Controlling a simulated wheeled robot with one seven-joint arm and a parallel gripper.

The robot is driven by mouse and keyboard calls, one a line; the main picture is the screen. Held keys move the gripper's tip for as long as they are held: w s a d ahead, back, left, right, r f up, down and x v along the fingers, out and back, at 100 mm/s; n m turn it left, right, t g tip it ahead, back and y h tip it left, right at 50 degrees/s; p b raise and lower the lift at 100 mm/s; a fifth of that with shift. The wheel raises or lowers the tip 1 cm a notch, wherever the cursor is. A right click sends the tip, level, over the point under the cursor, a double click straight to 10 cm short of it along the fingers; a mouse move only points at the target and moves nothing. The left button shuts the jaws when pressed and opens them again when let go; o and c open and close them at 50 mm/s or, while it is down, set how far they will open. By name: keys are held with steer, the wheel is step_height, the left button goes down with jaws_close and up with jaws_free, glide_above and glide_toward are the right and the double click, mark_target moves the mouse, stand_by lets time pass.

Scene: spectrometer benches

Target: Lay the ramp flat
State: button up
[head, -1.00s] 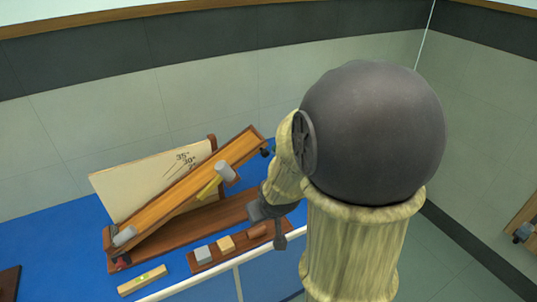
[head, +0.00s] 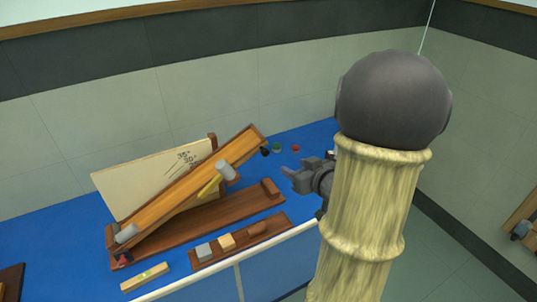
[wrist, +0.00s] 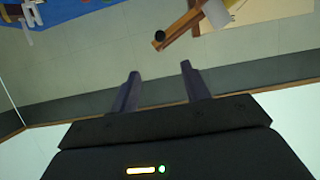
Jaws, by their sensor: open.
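The wooden ramp (head: 190,188) is tilted in the head view, its low end at the left and its raised end at the upper right. A grey cylinder (head: 225,169) sits on its upper part and another grey piece (head: 126,233) is near its low end. A yellow strut (head: 208,187) shows beneath it, above a dark wooden base (head: 205,216). A dark knob (head: 264,151) is at the raised end. My gripper (head: 288,174) is open and empty to the right of the raised end, apart from it. The ramp's end (wrist: 182,27) also shows in the wrist view, beyond the fingers.
A board with angle marks (head: 130,183) stands behind the ramp. A small tray (head: 272,232) with blocks lies in front, beside a spirit level (head: 145,277).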

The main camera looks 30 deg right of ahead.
mark_target(266, 153)
steer(key=p+x, duration=0.4)
steer(key=x, duration=1.3)
steer(key=shift+w+f+p, duration=0.15)
steer(key=shift+p, duration=0.2)
jaws_close()
